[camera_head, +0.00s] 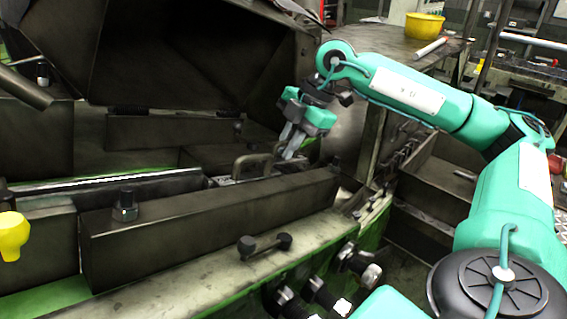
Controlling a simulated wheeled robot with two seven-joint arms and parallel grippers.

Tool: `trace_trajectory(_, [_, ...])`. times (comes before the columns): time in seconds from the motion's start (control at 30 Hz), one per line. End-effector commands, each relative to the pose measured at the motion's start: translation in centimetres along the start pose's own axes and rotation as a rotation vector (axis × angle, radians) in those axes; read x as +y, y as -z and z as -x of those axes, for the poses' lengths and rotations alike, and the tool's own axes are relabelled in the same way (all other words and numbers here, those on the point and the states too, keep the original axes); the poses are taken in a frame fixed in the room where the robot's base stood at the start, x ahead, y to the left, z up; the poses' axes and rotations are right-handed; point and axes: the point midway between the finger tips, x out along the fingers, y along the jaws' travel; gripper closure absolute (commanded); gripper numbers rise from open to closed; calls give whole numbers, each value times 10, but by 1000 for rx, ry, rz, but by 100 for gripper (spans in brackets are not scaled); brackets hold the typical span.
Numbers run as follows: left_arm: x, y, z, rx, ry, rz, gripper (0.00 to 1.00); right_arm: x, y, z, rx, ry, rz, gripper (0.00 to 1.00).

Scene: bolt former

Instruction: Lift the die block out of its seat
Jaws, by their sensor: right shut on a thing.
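My right gripper (288,150) reaches down into the machine from the right, fingers pointing down and to the left. It is shut on the die block, at its upper part beside a looped handle (240,164). The die block (228,181) is a dark metal piece low between the machine's long bars, mostly hidden by the front bar and my fingers. I cannot tell whether it still rests fully in its seat. My left gripper is not in view.
A long dark bar (205,225) runs in front of the die block. A dark raised guard (180,50) stands behind. A black double-ended knob (264,245) sits on the front ledge. A yellow bowl (424,25) stands on a back table.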

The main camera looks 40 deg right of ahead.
Motion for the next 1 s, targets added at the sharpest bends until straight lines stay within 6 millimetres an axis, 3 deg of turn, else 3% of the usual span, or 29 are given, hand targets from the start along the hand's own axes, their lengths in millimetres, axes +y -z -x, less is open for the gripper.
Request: trace_trajectory(1.0, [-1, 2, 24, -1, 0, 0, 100, 10, 0, 35, 1, -4, -1, 100])
